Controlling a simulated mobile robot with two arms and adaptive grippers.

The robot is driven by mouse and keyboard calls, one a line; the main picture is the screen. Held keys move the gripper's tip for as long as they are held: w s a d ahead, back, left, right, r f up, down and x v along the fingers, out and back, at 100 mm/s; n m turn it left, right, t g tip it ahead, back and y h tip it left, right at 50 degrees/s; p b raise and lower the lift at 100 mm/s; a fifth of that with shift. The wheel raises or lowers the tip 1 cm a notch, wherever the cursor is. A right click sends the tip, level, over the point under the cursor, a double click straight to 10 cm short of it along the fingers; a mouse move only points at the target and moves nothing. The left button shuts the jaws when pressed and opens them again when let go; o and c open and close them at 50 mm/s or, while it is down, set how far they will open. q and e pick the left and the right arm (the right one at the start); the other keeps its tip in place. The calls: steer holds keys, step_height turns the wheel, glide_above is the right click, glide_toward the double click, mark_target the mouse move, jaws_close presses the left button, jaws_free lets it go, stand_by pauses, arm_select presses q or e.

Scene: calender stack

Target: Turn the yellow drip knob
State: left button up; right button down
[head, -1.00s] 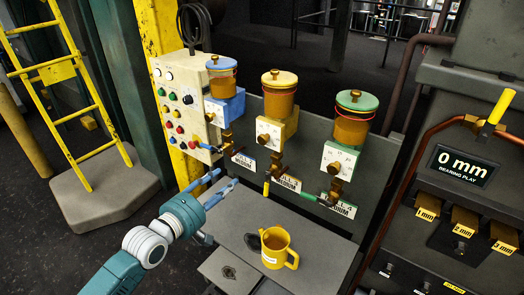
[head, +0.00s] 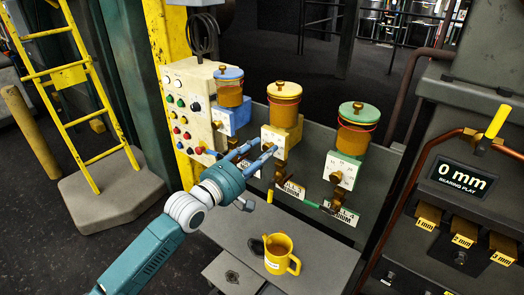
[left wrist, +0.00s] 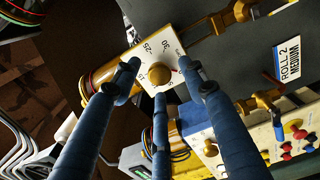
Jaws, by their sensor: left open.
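The yellow drip knob (left wrist: 158,75) sits on a white dial plate (left wrist: 150,52) with printed numbers, under the jar with the yellow lid (head: 284,90). In the head view my left gripper (head: 264,147) reaches up to this middle dial, and its fingers hide most of the knob. In the left wrist view the blue fingers (left wrist: 160,78) are spread around the knob, apart from one another. I cannot tell whether any finger touches it. My right gripper is not in view.
The blue-lidded (head: 229,88) and green-lidded (head: 357,118) drip jars stand on either side. A button panel (head: 187,110) is at the left. A yellow mug (head: 279,254) stands on the grey shelf below. A display (head: 464,175) at the right reads 0 mm.

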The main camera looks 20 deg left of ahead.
arm_select(q)
steer(key=shift+w+d, duration=0.1)
steer(key=shift+w, duration=0.1)
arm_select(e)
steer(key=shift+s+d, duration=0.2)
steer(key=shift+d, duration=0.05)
arm_select(q)
jaws_close()
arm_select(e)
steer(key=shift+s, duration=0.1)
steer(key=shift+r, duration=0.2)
